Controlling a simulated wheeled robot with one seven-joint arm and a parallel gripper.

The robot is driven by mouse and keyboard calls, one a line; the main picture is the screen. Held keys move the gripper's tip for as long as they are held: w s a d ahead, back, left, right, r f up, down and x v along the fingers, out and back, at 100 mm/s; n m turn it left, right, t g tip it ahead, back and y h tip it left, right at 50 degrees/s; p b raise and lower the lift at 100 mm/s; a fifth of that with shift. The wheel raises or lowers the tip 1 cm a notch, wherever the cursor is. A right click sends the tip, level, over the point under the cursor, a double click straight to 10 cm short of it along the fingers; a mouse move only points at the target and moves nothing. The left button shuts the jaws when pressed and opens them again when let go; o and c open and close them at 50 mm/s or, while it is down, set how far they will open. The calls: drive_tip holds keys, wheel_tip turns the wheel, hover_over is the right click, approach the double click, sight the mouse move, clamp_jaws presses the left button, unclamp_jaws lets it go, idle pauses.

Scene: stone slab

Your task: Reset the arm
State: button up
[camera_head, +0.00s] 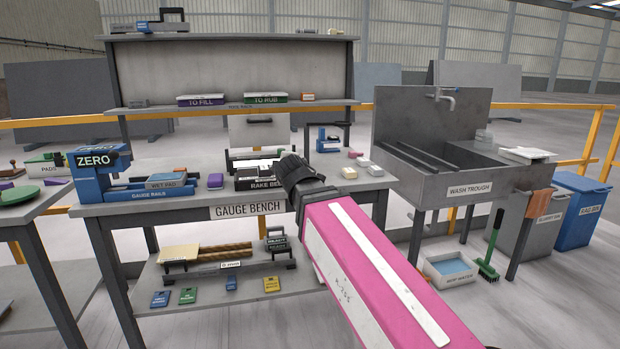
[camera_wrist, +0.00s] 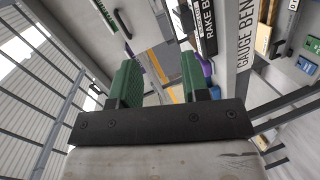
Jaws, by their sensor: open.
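My arm, pink with a white stripe, reaches from the lower right of the head view up to the gauge bench (camera_head: 160,209). Its black wrist end covers part of the bench front beside the "GAUGE BENCH" label; my fingers cannot be made out there. In the wrist view my gripper (camera_wrist: 160,85) shows two green fingers standing apart on a black crossbar. Nothing is between the fingers. The bench's labelled front edge (camera_wrist: 244,40) lies to the right of the fingers, apart from them.
A black "RAKE BE..." box (camera_head: 258,183), a blue wet pad (camera_head: 166,181) and small blocks stand on the bench. Shelves rise behind. The wash trough (camera_head: 470,190) stands to the right, with a rinse-water tub (camera_head: 450,271) and green brush (camera_head: 488,268) on the floor.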

drive_tip(key=s+d+f+m+g+h, duration=0.1)
drive_tip(key=s+d+f+m+g, duration=0.2)
drive_tip(key=d+f, duration=0.6)
drive_tip(key=d+f+m+g+h, duration=0.1)
drive_tip(key=d+f+m+g, duration=0.35)
drive_tip(key=f, duration=0.85)
drive_tip(key=s+d+f+m+g+h, duration=0.1)
drive_tip(key=s+d+f+m+g, duration=0.15)
drive_tip(key=d+f+m, duration=0.6)
drive_tip(key=s+d+f+g, duration=0.2)
drive_tip(key=s+f, duration=0.2)
drive_tip(key=f, duration=0.2)
drive_tip(key=s+d+f+m+g, duration=0.1)
drive_tip(key=s+d+f+g, duration=0.1)
drive_tip(key=f, duration=0.5)
drive_tip(key=s+g, duration=0.1)
drive_tip(key=s, duration=0.1)
drive_tip(key=shift+s+d+m+y, duration=0.15)
drive_tip(key=shift+s+m+y, duration=0.15)
drive_tip(key=shift+s+y, duration=0.1)
drive_tip(key=shift+w, duration=0.1)
drive_tip(key=shift+c, duration=0.2)
